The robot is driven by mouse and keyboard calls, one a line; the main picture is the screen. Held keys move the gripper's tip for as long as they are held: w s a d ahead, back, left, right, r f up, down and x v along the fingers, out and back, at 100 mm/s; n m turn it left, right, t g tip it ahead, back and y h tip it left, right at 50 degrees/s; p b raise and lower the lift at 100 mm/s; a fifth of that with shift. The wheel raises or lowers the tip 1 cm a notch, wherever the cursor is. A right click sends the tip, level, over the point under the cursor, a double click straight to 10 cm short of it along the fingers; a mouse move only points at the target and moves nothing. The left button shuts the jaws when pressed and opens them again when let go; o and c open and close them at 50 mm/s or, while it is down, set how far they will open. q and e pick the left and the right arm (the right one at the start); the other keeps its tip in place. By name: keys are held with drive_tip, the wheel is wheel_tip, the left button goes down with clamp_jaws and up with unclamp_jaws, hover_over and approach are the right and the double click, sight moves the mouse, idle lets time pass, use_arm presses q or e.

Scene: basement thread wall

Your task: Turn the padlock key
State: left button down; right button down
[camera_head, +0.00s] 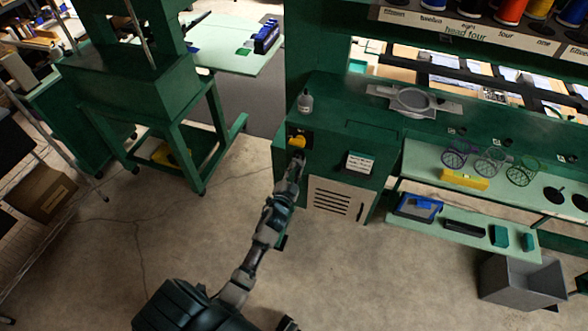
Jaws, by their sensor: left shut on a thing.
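A yellow padlock (297,141) hangs in a small dark recess on the front of the green cabinet (330,130). My left gripper (297,158) is just below the padlock at the front of the cabinet. It is shut on the padlock key, which is too small and too covered by the fingers to make out. I cannot tell how far the key is turned. My right gripper is not in view.
A label box (358,162) and a white vent panel (335,200) are on the cabinet front. A small bottle (305,102) and a round clamp (411,101) are on top. Shelves (480,215) extend right. A grey bin (522,283) stands at lower right. The concrete floor is mostly clear.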

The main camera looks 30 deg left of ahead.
use_arm(q)
drive_tip(key=m+p, duration=0.1)
drive_tip(key=m, duration=0.3)
drive_tip(key=shift+m, duration=2.1)
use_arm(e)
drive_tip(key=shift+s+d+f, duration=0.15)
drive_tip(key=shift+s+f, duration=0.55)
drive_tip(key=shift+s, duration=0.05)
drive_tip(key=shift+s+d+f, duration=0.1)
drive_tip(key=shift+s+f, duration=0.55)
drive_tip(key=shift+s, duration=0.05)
use_arm(q)
drive_tip(key=c, duration=1)
unclamp_jaws()
drive_tip(key=shift+w, duration=0.1)
drive_tip(key=shift+o, duration=0.2)
drive_tip(key=shift+w+f, duration=0.1)
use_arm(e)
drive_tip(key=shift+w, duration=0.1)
